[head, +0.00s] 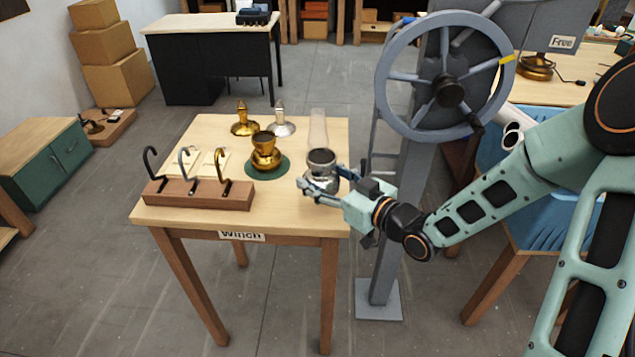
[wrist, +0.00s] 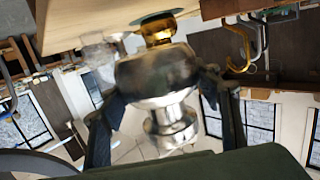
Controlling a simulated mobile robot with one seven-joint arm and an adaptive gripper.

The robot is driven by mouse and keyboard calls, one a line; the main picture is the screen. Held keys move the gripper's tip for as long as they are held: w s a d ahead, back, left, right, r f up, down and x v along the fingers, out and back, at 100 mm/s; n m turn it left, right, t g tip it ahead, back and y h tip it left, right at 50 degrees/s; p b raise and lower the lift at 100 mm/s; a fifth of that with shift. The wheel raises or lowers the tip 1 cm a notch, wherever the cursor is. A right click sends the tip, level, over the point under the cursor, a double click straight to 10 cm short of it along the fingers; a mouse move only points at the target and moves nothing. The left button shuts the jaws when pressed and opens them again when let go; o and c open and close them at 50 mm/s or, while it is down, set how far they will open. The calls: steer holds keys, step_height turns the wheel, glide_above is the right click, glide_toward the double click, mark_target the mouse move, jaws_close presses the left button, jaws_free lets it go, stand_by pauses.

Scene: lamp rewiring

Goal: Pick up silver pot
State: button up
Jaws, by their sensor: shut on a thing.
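The silver pot (head: 320,162) is at the right side of the small wooden table (head: 190,218) in the head view. My gripper (head: 322,184) reaches in from the right and is shut on it. In the wrist view the silver pot (wrist: 160,75) fills the middle, with one dark finger on each side of its body. The fingers partly hide the pot's lower part in the head view, so I cannot tell whether its base touches the table.
A brass pot (head: 265,155) stands on a green disc left of the silver pot. A hook rack (head: 200,195) is at the table's front left. Brass (head: 244,122) and silver (head: 281,124) pieces stand behind. A large grey winch wheel (head: 445,75) rises close on the right.

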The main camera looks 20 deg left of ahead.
mark_target(316, 167)
steer(key=s+d+r, duration=0.1)
steer(key=s+r, duration=0.1)
steer(key=s+d+r+p, duration=0.1)
steer(key=s+d+r, duration=0.1)
steer(key=s+d+r+p, duration=0.1)
steer(key=s+r, duration=0.1)
steer(key=shift+d, duration=0.35)
steer(key=s+p, duration=0.1)
steer(key=p, duration=0.3)
steer(key=s+d+r+p, duration=0.1)
steer(key=p, duration=0.3)
steer(key=s+d+p, duration=0.1)
steer(key=p, duration=0.3)
steer(key=shift+d+r+p, duration=0.25)
steer(key=shift+r+p, duration=0.05)
steer(key=shift+d, duration=0.1)
